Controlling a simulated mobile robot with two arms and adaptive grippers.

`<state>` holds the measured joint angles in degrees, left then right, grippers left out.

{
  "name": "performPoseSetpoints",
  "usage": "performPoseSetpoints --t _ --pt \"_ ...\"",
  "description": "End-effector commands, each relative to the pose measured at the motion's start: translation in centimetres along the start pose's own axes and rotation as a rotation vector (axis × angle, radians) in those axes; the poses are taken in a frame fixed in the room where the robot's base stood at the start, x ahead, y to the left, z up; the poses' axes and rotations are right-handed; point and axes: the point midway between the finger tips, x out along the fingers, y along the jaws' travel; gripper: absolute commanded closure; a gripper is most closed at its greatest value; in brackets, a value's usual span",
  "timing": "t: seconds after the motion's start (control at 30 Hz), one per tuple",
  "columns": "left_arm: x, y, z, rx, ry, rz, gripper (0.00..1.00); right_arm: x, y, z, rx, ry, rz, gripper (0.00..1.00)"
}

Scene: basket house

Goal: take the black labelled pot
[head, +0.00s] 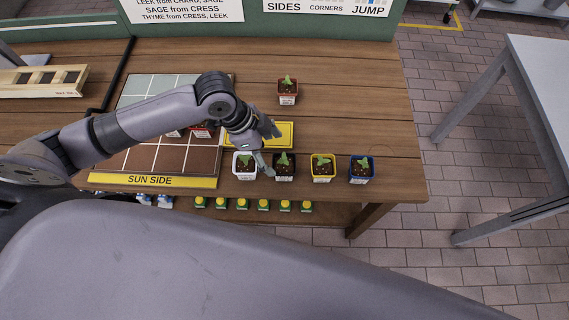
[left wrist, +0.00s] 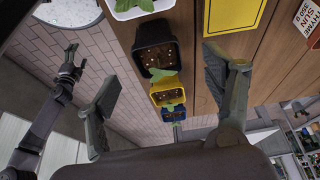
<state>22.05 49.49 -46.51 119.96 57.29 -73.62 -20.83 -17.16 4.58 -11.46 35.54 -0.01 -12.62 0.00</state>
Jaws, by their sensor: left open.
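The black pot (head: 284,168) holds a green seedling and has a white label. It stands in the front row on the wooden table, between the white pot (head: 244,170) and the yellow pot (head: 322,171). My left gripper (head: 269,147) is open and empty, just behind and left of the black pot. In the left wrist view, the black pot (left wrist: 157,58) shows beyond and between the spread fingers of my left gripper (left wrist: 161,80), apart from them. My right gripper (left wrist: 72,62) appears at the left of that view, fingers apart and empty.
The blue pot (head: 361,172) ends the row on the right. A red pot (head: 288,97) stands farther back. A yellow board (head: 285,130) lies behind the row, and a gridded tray (head: 140,160) is left. The table's right end is clear.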

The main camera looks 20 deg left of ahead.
Motion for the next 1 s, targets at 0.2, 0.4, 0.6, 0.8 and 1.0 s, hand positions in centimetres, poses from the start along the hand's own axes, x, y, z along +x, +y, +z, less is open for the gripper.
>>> performPoseSetpoints --t 0.2,0.4,0.6,0.8,1.0 --pt "2.3 0.1 0.0 0.0 0.001 0.001 0.25 -0.4 0.0 -0.1 0.0 0.0 0.0 0.31" --pt "4.0 0.2 -0.5 -0.002 0.001 0.003 0.25 -1.4 0.0 0.0 0.0 -0.002 0.0 0.31" --pt "7.0 0.3 -0.6 -0.001 0.0 0.002 0.25 -2.0 0.0 -0.1 0.0 -0.001 -0.001 0.31" --pt "7.7 0.2 -0.5 0.001 0.001 -0.001 0.25 -2.0 0.0 -0.1 0.001 -0.001 -0.001 0.31" --pt "7.7 0.2 -0.5 0.001 0.0 -0.001 0.31 -2.0 0.0 -0.1 0.001 -0.001 -0.001 0.31"
